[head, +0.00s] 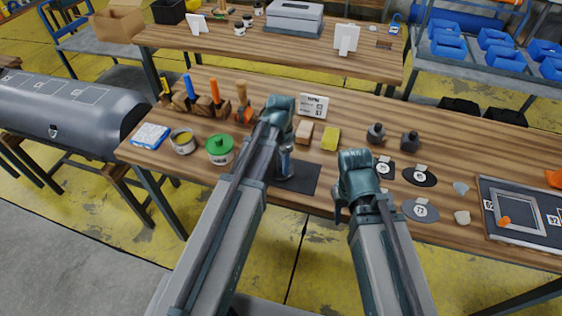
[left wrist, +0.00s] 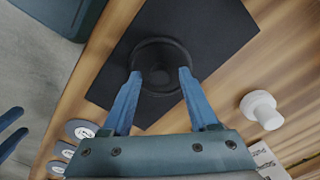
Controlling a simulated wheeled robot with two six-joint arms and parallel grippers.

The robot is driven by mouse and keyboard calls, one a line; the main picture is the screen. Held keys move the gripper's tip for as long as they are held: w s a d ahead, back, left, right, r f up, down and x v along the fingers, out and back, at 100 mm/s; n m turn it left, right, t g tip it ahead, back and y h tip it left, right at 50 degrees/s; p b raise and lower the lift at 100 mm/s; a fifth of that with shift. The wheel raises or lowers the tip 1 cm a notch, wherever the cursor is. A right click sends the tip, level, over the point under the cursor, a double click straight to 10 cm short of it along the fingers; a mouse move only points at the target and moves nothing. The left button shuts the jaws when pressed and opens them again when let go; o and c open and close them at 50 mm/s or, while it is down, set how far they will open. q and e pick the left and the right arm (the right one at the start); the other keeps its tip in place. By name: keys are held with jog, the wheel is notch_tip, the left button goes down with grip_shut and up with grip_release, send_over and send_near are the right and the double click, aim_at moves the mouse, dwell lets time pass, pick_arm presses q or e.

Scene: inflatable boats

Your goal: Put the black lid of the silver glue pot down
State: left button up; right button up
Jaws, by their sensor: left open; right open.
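The black lid (left wrist: 160,64) is a dark round disc on the dark mat (left wrist: 215,32) in the left wrist view. It lies between the tips of my left gripper (left wrist: 159,84), whose blue fingers are apart with a gap to either side. In the head view my left gripper (head: 284,150) reaches down over the mat (head: 303,180), and the lid is hidden there. The silver glue pot (head: 183,143) stands uncovered at the table's left, yellowish inside. My right gripper (head: 345,198) is open and empty over the front of the table; its fingers are mostly hidden.
A green-lidded tin (head: 219,150) stands left of my left arm. Numbered dark patches (head: 420,177) and a framed tray (head: 520,215) are to the right. Free wood shows at the back right.

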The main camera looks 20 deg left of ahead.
aim_at(281, 165)
pick_arm(q)
notch_tip(281, 165, up, 12)
jog(key=p, duration=1.2)
jog(key=s+d+n+y, duration=0.1)
jog(key=s+d+n, duration=0.4)
jog(key=s+d, duration=0.5)
jog(key=s, duration=0.4)
jog(key=shift+s+d+r, duration=0.2)
jog(key=shift+d, duration=0.05)
jog(key=shift+d, duration=0.1)
